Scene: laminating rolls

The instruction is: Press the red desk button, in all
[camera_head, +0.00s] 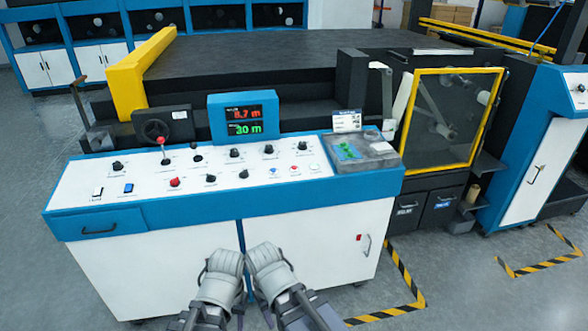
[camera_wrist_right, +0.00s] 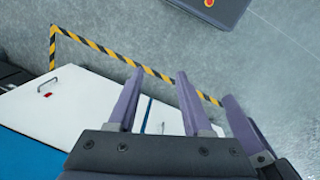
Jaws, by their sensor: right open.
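The control desk (camera_head: 75,215) is white and blue and stands in front of me. A red button (camera_head: 175,182) sits low on its sloping panel, left of the middle. A red-knobbed lever (camera_head: 163,146) stands just behind it. A small red button (camera_head: 294,168) is further right on the panel. My left arm end (camera_head: 222,270) and right arm end (camera_head: 270,265) are close together at the bottom, in front of the desk and apart from all buttons. My right gripper (camera_wrist_right: 157,80) is open and empty in the wrist view. The left fingers are not clear.
A display (camera_head: 243,116) with red and green digits stands behind the panel. A grey tray (camera_head: 375,150) sits at the panel's right end. A yellow-framed guard (camera_head: 448,120) is to the right. Striped tape (camera_head: 408,285) marks the clear grey floor.

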